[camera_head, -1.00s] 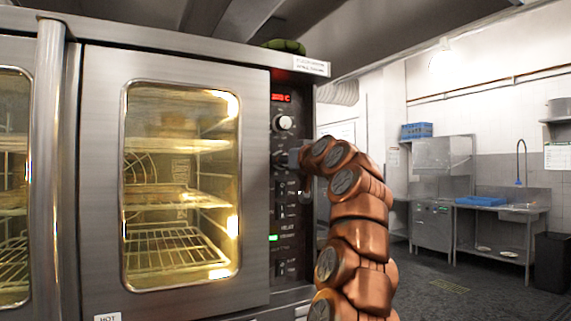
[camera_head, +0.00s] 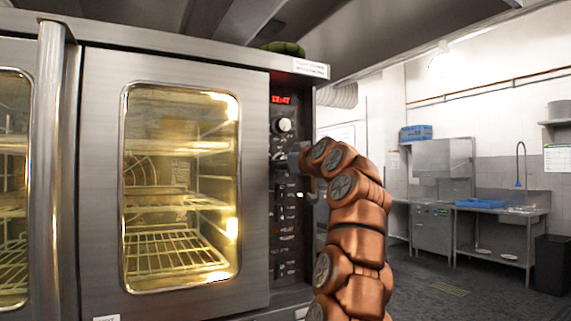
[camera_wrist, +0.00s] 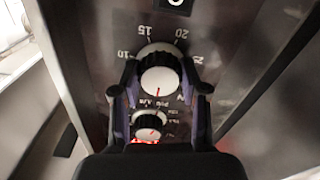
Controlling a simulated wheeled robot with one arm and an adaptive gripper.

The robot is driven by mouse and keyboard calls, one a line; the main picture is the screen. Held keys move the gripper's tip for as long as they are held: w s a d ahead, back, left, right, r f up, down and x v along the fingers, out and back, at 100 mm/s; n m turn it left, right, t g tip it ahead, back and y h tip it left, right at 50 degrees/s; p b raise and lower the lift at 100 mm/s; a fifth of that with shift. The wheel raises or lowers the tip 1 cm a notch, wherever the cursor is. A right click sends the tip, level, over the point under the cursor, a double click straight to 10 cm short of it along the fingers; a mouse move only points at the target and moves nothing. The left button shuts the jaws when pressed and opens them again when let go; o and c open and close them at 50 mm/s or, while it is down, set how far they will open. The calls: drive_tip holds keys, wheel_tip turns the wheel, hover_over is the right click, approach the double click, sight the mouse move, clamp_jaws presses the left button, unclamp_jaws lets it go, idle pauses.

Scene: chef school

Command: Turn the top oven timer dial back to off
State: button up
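The timer dial (camera_wrist: 161,78) is a white-faced round knob with a dark rim, ringed by numbers such as 10, 15 and 20, which appear upside down in the wrist view. Its red mark points toward the picture's bottom, toward the smaller knob. My gripper (camera_wrist: 164,76) has one finger on each side of this dial, with narrow gaps seeming to show, so it looks open around it. In the head view my gripper (camera_head: 292,158) is at the control panel (camera_head: 289,215) and hides the timer dial.
A second white knob (camera_head: 284,125) is just above my gripper, below the red display (camera_head: 281,100); it also shows in the wrist view (camera_wrist: 149,123). The oven door (camera_head: 255,190) is shut on the left. Open floor (camera_head: 440,295) lies to the right.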

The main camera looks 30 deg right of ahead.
drive_tip(key=o, duration=0.5)
drive_tip(key=shift+c, duration=0.2)
drive_tip(key=s+a, duration=0.1)
drive_tip(key=s, duration=1.1)
idle(0.6)
idle(0.8)
